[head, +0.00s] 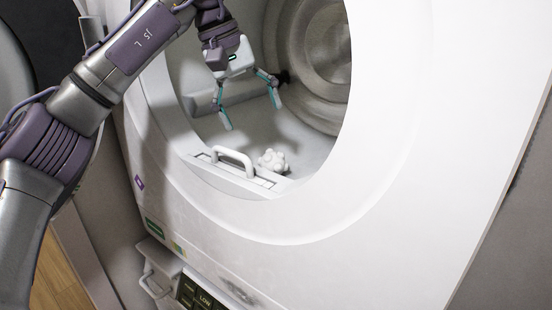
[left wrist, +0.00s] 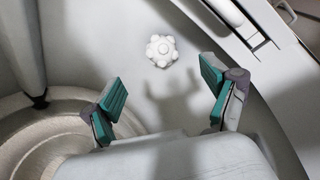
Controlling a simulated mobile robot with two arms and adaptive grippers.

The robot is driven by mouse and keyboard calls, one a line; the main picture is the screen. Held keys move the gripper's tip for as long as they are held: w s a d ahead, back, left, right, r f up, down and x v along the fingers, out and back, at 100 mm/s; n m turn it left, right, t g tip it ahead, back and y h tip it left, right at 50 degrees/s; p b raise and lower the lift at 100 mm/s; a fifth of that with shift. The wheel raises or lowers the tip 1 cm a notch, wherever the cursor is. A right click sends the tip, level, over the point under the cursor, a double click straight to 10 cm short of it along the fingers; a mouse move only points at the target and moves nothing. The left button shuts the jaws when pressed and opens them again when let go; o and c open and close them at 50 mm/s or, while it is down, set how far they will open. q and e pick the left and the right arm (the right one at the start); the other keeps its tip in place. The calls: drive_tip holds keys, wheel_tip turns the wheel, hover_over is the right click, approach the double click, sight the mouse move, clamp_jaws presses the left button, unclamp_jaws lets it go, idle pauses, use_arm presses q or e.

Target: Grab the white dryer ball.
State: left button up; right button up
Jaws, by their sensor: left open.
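The white dryer ball (head: 272,160) is knobbly and rests on the drum floor near the front lip of the round washer opening. It also shows in the left wrist view (left wrist: 161,51), ahead of the fingers and between their lines. My left gripper (head: 251,112) is inside the opening, open and empty, above and behind the ball and apart from it. Its teal-padded fingers show spread in the left wrist view (left wrist: 162,92), with their shadow on the drum surface beside the ball. My right gripper is in neither view.
A white handle (head: 233,158) stands on the lip just left of the ball. The white door ring (head: 330,215) surrounds the opening. A ribbed drum wall (head: 318,60) lies at the back. A lower panel with a handle (head: 152,283) is below.

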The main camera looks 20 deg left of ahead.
sight(268, 154)
use_arm(q)
drive_tip(key=p+x, duration=0.1)
drive_tip(key=x, duration=0.6)
drive_tip(key=shift+w, duration=0.15)
drive_tip(key=p+x, duration=0.2)
drive_tip(key=x, duration=0.1)
drive_tip(key=shift+w+a+f, duration=0.1)
drive_tip(key=shift+w+f, duration=0.15)
drive_tip(key=shift+f, duration=0.5)
drive_tip(key=c, duration=1)
drive_tip(key=shift+c, duration=1)
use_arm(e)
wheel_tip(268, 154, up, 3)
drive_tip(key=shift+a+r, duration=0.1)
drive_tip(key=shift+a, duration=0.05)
use_arm(q)
drive_tip(key=shift+r, duration=0.1)
